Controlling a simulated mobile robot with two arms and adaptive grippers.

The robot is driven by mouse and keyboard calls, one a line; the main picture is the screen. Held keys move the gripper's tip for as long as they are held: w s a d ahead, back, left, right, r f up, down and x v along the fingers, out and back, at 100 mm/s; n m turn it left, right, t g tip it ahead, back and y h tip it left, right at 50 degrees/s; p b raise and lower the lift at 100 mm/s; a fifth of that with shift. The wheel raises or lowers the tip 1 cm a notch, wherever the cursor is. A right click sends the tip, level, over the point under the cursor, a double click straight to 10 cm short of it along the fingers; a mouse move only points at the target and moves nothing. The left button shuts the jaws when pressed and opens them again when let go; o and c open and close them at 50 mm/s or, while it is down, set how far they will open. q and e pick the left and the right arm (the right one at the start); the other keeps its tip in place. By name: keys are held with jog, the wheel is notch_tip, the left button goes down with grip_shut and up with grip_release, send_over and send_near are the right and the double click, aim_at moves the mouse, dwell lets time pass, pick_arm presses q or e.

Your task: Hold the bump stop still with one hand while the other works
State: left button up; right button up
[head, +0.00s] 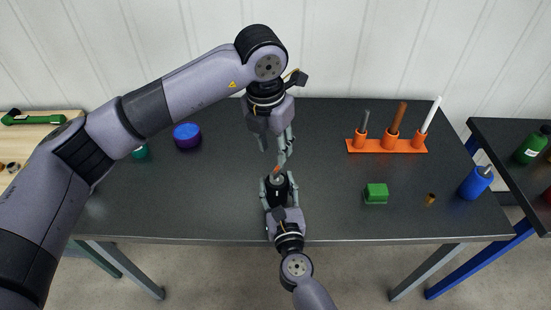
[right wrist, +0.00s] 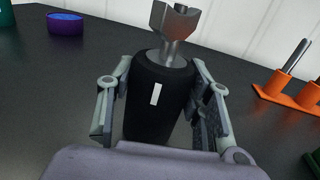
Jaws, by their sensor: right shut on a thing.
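The bump stop is a black cylinder with a white mark and a grey metal forked top, upright in the right wrist view (right wrist: 157,100). In the head view the bump stop (head: 279,186) is near the table's front middle. My right gripper (head: 277,184) is shut on it, with one finger on each side; its fingers also show in the right wrist view. My left gripper (head: 276,148) is above and behind the bump stop, pointing down, its fingers apart. A small orange-brown spot shows by the bump stop's top; I cannot tell what it is.
An orange rack (head: 388,146) with three upright rods stands at the back right. A green block (head: 376,193), a small brass piece (head: 430,199) and a blue bottle (head: 475,183) are to the right. A purple-blue round container (head: 187,136) stands at the left. The table between is clear.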

pick_arm(q)
jog(key=r, duration=0.2)
jog(key=shift+s+a+r, duration=0.15)
jog(key=shift+s+r, duration=0.05)
jog(key=shift+r, duration=0.15)
pick_arm(e)
jog(key=o, duration=1.3)
jog(key=shift+o, duration=0.2)
